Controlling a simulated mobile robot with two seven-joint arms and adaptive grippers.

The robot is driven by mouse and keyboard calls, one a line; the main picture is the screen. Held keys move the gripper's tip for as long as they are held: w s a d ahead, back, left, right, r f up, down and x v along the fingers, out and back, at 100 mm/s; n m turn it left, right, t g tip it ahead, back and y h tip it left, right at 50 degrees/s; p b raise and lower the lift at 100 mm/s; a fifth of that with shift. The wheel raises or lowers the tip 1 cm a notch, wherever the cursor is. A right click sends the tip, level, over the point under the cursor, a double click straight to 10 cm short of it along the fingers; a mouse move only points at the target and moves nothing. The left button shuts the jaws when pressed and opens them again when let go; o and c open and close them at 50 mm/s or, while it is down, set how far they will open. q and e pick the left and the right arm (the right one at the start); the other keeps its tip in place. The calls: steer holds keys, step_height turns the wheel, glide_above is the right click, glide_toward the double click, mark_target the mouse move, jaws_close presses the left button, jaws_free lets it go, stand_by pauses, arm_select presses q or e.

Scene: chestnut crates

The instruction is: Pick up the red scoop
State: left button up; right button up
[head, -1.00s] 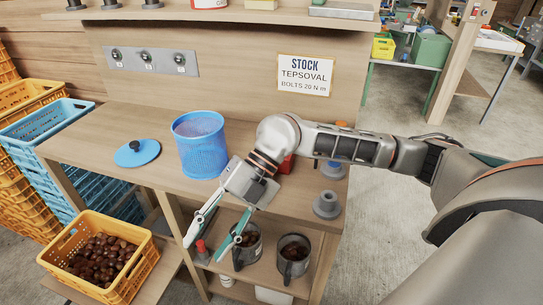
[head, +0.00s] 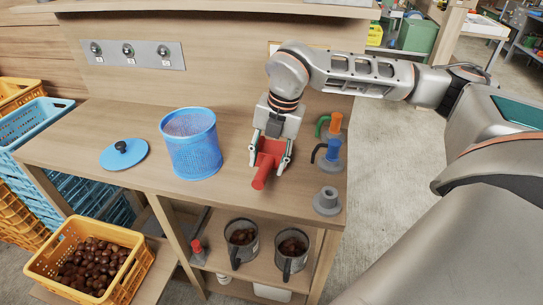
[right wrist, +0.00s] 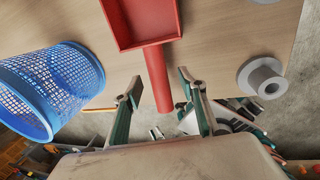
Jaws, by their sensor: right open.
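The red scoop (head: 268,158) lies on the wooden bench top, to the right of the blue mesh basket, with its handle toward the front edge. In the right wrist view the scoop's handle (right wrist: 158,80) runs down from its square pan toward the space between my fingers. My right gripper (head: 270,167) is over the scoop with its two fingers apart, one on each side of it. In the right wrist view the gripper (right wrist: 158,82) is open, and I see no finger closed on the handle. My left gripper is not in view.
The blue mesh basket (head: 193,150) stands left of the scoop, with a blue lid (head: 123,154) further left. A grey flanged piece (head: 327,201) and holders with orange (head: 335,123) and blue (head: 333,149) handled items are on the right. Metal mugs (head: 241,241) stand on the lower shelf.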

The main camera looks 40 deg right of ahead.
mark_target(266, 166)
steer(key=shift+w+a+f, duration=0.15)
steer(key=shift+w+f, duration=0.1)
steer(key=shift+f, duration=0.65)
steer(key=shift+w+a+f, duration=0.1)
steer(key=shift+w+f, duration=0.1)
steer(key=shift+f, duration=0.7)
jaws_close()
steer(key=shift+r, duration=0.15)
